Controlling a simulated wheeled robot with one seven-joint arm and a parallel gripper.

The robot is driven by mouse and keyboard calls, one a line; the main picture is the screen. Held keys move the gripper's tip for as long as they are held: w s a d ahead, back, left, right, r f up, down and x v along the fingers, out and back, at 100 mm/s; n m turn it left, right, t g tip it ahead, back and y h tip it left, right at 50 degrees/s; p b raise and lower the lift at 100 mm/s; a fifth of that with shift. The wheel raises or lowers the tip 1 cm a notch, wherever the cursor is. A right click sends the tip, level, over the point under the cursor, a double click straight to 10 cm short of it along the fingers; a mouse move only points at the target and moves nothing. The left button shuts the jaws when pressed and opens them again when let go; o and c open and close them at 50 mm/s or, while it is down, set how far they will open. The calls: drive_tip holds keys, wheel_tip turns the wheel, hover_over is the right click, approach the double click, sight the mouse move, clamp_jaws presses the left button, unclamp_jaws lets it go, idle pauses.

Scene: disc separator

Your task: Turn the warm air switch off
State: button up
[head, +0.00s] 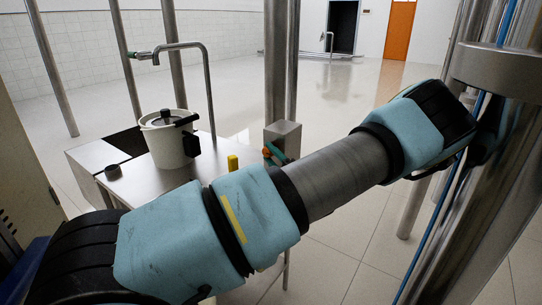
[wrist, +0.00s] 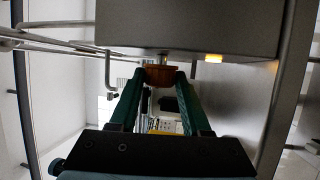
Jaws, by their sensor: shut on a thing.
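The warm air switch appears to be the orange-brown knob (wrist: 159,73) under a grey box (wrist: 187,27) in the wrist view. My gripper (wrist: 160,79) has two long green fingers, and their tips are shut on the sides of this knob. A small orange-yellow lamp (wrist: 213,58) glows on the box to the right of the knob. In the head view the grey box (head: 284,134) is on a post, with a green fingertip and a bit of orange just below it. My arm hides the rest of the gripper there. The knob's marking cannot be read.
A steel table (head: 190,178) carries a white lidded pot (head: 165,145) and a small dark round piece (head: 113,171). A yellow upright piece (head: 232,162) is near my arm. A bent steel pipe (head: 207,85) and several posts stand around. The tiled floor behind is open.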

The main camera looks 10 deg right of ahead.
clamp_jaws()
